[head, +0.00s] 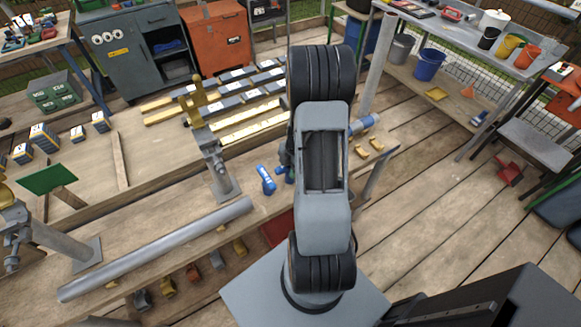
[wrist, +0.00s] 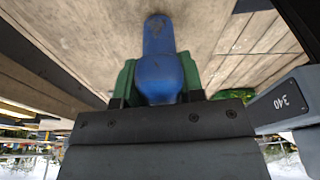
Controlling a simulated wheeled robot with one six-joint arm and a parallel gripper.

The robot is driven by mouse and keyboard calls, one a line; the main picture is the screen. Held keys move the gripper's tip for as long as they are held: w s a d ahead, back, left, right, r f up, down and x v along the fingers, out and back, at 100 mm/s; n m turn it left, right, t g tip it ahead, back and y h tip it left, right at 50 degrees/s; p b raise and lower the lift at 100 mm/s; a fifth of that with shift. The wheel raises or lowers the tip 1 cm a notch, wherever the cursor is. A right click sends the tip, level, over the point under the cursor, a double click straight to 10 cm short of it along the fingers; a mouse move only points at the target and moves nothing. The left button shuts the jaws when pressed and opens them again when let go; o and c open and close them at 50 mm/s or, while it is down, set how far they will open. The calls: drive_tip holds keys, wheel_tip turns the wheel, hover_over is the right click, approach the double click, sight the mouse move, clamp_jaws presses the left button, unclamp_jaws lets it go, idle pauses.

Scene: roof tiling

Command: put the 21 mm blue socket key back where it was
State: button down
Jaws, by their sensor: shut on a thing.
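My gripper (wrist: 158,85) is shut on a blue socket key (wrist: 160,70), held between its green fingers in the wrist view. The key's rounded, wider part is between the fingers and its narrower end points away from the wrist. In the head view my arm hides most of the gripper; a bit of it (head: 287,172) shows at the arm's left edge, low over the wooden bench (head: 190,235). A blue piece with a white mark (head: 265,180) shows just left of it; I cannot tell whether this is the held key. The size marking on the held key is not readable.
A grey post with a brass top (head: 215,165) stands left of my gripper. A long grey pipe (head: 155,250) lies on the bench. A blue-ended cylinder (head: 365,122) and small yellow pieces (head: 368,148) are right of my arm. Bench surface between post and pipe is clear.

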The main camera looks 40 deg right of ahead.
drive_tip(key=shift+f+b, duration=0.25)
drive_tip(key=shift+b, duration=0.05)
drive_tip(key=c, duration=0.7)
unclamp_jaws()
drive_tip(key=shift+r, duration=0.1)
drive_tip(key=shift+c, duration=0.2)
